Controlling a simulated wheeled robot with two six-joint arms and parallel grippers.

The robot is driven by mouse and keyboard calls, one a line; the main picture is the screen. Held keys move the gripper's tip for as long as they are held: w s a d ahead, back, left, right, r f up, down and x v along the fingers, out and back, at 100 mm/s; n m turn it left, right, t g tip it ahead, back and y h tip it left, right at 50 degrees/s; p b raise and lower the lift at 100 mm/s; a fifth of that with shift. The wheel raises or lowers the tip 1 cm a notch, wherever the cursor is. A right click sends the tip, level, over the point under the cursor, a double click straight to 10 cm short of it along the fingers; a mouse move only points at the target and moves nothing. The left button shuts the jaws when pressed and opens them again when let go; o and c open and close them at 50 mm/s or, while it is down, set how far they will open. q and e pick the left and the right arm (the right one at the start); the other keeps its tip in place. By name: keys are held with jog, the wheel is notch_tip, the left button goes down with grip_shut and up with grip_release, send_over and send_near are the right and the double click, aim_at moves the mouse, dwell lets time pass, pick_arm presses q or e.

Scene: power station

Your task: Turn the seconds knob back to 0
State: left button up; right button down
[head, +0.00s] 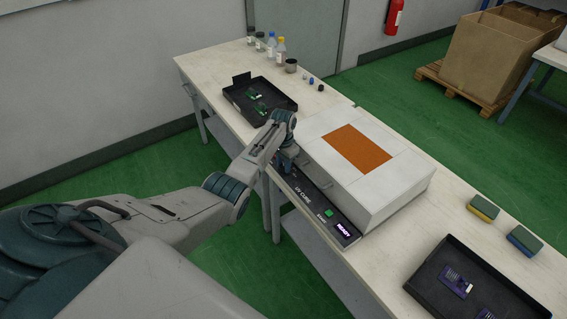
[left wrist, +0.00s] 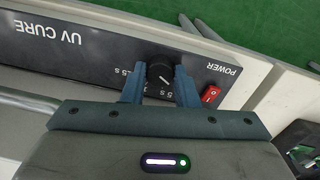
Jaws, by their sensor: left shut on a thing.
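The UV cure box (head: 370,175) stands on the bench, white with an orange window on top. Its black front panel (head: 310,197) carries a green button (head: 328,212) and a lit READY display (head: 343,228). The black seconds knob (left wrist: 160,74) shows in the left wrist view, with a white pointer line and printed seconds marks beside it. My left gripper (left wrist: 160,80) is shut on the knob, one finger on each side; in the head view it is at the panel's far end (head: 286,163). The knob is hidden there. My right gripper is not in view.
A red power switch (left wrist: 211,93) is close beside the fingers. A black tray (head: 262,88) with green boards lies behind, with bottles (head: 271,42) further back. Another black tray (head: 425,275) and two sponges (head: 484,207) are at the right.

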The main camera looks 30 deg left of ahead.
aim_at(283, 166)
pick_arm(q)
jog(key=shift+w, duration=0.1)
jog(key=o, duration=1)
notch_tip(283, 166, up, 11)
jog(key=shift+a+f+b, duration=0.1)
jog(key=shift+b, duration=0.85)
